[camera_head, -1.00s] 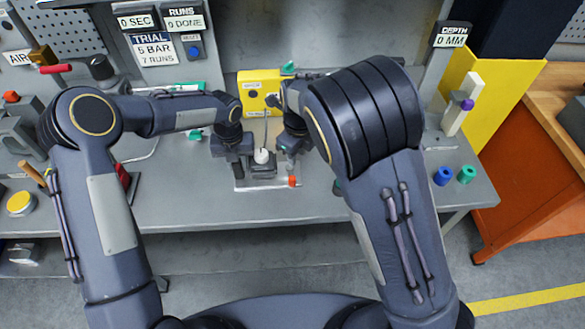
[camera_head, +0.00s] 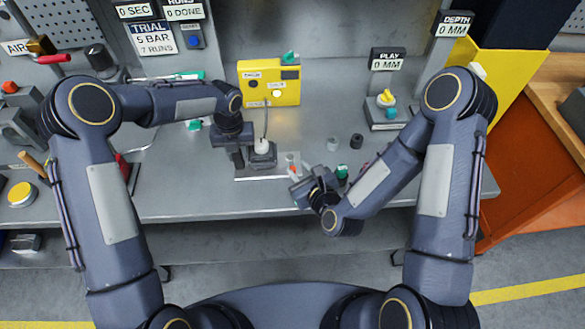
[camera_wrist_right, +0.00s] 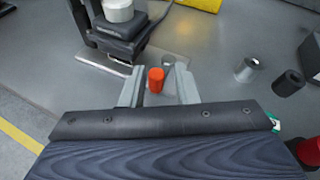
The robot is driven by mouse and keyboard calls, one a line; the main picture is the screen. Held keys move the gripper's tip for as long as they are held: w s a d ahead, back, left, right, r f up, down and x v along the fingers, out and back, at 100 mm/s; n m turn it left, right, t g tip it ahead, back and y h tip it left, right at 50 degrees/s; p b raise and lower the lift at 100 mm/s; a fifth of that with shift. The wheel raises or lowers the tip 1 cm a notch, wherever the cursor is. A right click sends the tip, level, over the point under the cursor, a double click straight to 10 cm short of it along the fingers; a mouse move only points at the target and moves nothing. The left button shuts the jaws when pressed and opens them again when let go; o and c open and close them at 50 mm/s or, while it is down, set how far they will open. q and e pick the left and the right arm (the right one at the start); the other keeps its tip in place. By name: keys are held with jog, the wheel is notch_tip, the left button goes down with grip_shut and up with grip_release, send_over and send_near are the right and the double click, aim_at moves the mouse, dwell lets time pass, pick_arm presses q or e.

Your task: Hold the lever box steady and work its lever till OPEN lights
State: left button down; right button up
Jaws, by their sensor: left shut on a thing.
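The lever box (camera_head: 265,160) is a small dark block with a white round top, on a pale base plate (camera_head: 262,178). It also shows at the top of the right wrist view (camera_wrist_right: 121,26). My left gripper (camera_head: 240,160) is shut on its left side. The red lever knob (camera_wrist_right: 156,79) appears between the fingers of my right gripper (camera_wrist_right: 158,88), which are apart, with a gap beside the knob. In the head view my right gripper (camera_head: 296,182) is just right of the box. A cable runs up to a yellow box (camera_head: 268,82) with a pale lamp; its lettering is too small to read.
Grey and dark cylinders (camera_head: 345,142) stand on the bench right of my right gripper, with a green piece (camera_head: 342,172) near it. The bench front is clear.

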aim_at(294, 171)
jog(key=s+d+m+h, duration=0.1)
jog(key=s+d+m, duration=0.15)
jog(key=s, duration=0.45)
jog(key=x, duration=1.2)
jog(key=shift+a+r, duration=0.35)
jog(key=shift+r, duration=0.05)
grip_shut()
